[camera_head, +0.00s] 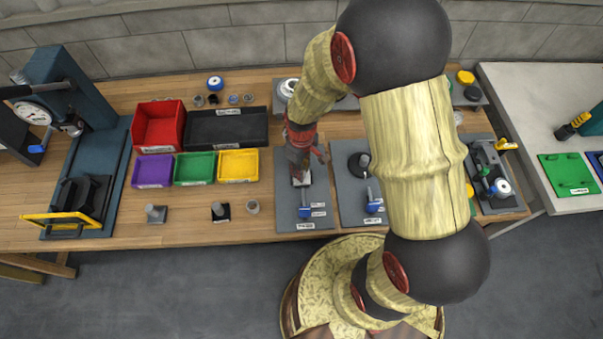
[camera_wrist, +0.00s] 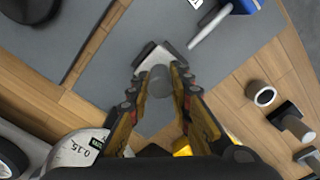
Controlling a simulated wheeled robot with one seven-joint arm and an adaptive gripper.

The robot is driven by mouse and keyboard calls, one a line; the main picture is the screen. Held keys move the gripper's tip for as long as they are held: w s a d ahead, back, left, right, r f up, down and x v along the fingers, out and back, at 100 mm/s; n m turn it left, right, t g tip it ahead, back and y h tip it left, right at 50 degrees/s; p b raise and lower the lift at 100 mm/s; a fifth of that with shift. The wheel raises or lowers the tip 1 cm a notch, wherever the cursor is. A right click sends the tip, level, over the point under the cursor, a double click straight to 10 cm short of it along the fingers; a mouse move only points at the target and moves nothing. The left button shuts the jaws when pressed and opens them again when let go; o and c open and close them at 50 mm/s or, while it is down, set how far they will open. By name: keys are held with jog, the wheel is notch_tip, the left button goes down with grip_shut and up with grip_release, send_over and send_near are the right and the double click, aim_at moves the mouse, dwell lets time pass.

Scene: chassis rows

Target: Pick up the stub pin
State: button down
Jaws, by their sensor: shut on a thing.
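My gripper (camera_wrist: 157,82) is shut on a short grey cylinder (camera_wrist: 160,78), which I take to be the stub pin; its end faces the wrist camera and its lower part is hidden. A light metal block (camera_wrist: 152,54) sits right at the pin and fingertips. I cannot tell whether the pin touches the block or the board below. In the head view my gripper (camera_head: 300,174) is over the left grey fixture board (camera_head: 286,212), above the blue-handled clamp (camera_head: 305,210) in the picture; the pin itself is not clear there.
A grey ring (camera_head: 252,206), a post on a black base (camera_head: 220,211) and a post on a grey base (camera_head: 155,213) stand on the bench to the left. Purple, green and yellow trays (camera_head: 238,179) lie behind them. A second fixture board (camera_head: 350,206) is close on the right.

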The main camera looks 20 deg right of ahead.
jog(key=shift+r, duration=0.15)
jog(key=shift+r, duration=0.6)
notch_tip(320, 180, up, 2)
jog(key=shift+r+p, duration=0.2)
jog(key=shift+p, duration=0.45)
jog(key=s+a+r+p, duration=0.1)
jog(key=s+r+p, duration=0.2)
jog(key=s+r, duration=0.6)
jog(key=s, duration=0.5)
jog(key=shift+a, duration=0.25)
jog(key=shift+r, duration=0.1)
jog(key=shift+w+r, duration=0.1)
jog(key=shift+r+p, duration=0.95)
jog(key=shift+p, duration=0.05)
